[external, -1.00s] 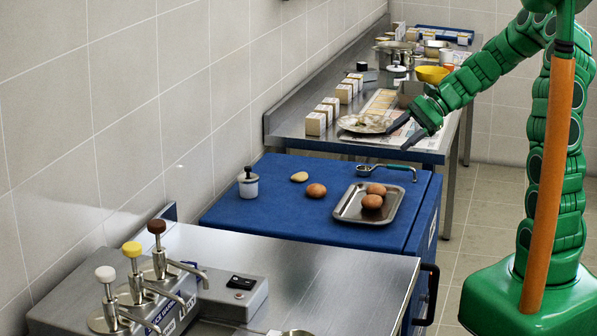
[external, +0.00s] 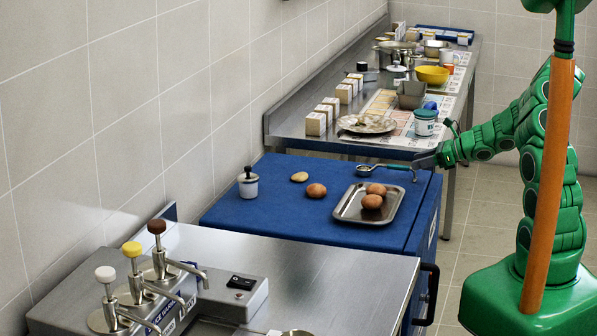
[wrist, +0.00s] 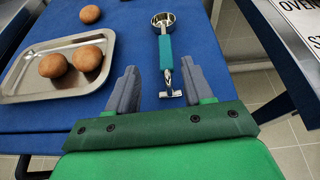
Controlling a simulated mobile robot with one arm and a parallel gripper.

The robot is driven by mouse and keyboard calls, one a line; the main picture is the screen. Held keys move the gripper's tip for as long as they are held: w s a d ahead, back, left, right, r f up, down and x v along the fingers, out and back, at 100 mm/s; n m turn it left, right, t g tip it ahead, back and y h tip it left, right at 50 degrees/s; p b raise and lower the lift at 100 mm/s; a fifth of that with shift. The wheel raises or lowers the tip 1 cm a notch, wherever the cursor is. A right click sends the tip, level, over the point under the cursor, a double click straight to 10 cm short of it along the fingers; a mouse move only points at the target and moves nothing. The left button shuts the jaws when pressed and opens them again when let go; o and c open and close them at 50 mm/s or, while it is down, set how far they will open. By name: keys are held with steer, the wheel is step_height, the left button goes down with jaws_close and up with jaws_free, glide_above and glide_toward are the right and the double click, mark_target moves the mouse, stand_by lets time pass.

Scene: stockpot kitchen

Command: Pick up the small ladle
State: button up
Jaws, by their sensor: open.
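The small ladle (external: 386,167) lies on the blue worktop behind the metal tray, its bowl to the left and its handle to the right. In the wrist view the ladle (wrist: 166,55) has a steel bowl, a teal grip and a hooked steel end. My gripper (external: 415,160) is low at the handle end of the ladle. In the wrist view my gripper (wrist: 159,74) is open, with one grey finger on each side of the handle's hooked end. The fingers appear apart from the handle; their exact height above the worktop is hard to tell.
A metal tray (external: 345,207) with two brown eggs (external: 372,198) sits close to the ladle. Another brown egg (external: 316,190), a yellowish oval item (external: 299,176) and a white jar (external: 248,187) stand on the blue worktop (external: 270,215). A plate (external: 366,124) lies on the steel counter behind.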

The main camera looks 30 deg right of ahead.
mark_target(400, 168)
steer(key=shift+w+d+f, duration=0.1)
steer(key=shift+d+f, duration=0.3)
steer(key=shift+x, duration=3.85)
jaws_close()
